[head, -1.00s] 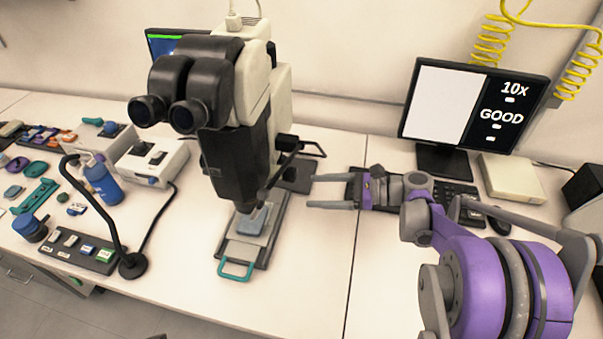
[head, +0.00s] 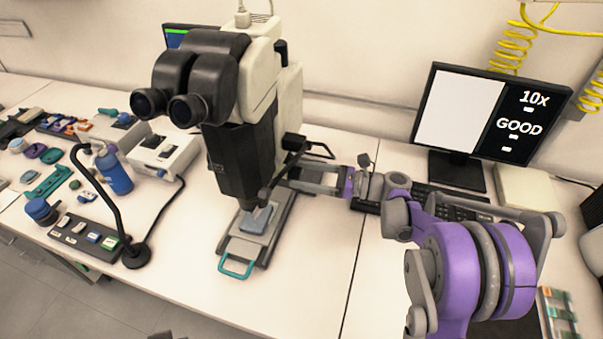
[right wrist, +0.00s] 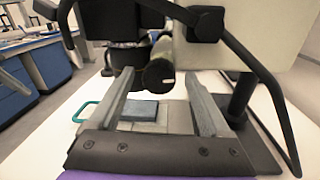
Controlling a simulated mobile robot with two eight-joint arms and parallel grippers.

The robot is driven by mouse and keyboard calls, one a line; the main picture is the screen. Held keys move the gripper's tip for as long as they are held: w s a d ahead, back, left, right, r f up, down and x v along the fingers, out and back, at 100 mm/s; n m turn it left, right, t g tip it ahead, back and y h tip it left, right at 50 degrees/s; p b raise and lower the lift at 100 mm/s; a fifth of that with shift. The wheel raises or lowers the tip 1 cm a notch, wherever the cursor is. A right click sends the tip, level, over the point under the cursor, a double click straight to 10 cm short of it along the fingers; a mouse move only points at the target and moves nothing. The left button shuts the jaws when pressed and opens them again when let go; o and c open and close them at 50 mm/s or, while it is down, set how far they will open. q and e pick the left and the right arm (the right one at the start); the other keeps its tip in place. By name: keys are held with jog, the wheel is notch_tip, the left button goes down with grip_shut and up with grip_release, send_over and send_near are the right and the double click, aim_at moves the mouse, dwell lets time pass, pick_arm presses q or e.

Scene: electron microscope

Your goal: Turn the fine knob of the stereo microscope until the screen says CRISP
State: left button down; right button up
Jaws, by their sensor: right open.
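The stereo microscope (head: 237,110) stands on the bench, with its black eyepieces facing left. In the right wrist view a dark round knob (right wrist: 158,74) with a pale mark lies between the fingertips of my right gripper (right wrist: 159,80). The fingers are open, one on each side of it; I cannot tell whether either touches. In the head view my right gripper (head: 300,178) reaches in at the microscope's right side, its fingertips partly hidden there. The screen (head: 487,112) reads "10x" and "GOOD".
A black bent bar (right wrist: 262,75) passes close to the right finger in the right wrist view. The stage base (head: 262,240) has a teal handle. A keyboard (head: 450,203) lies under my right arm. A blue bottle and a lamp stand left.

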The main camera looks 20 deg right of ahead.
jog(key=shift+w+a, duration=0.2)
jog(key=shift+a, duration=0.2)
grip_shut()
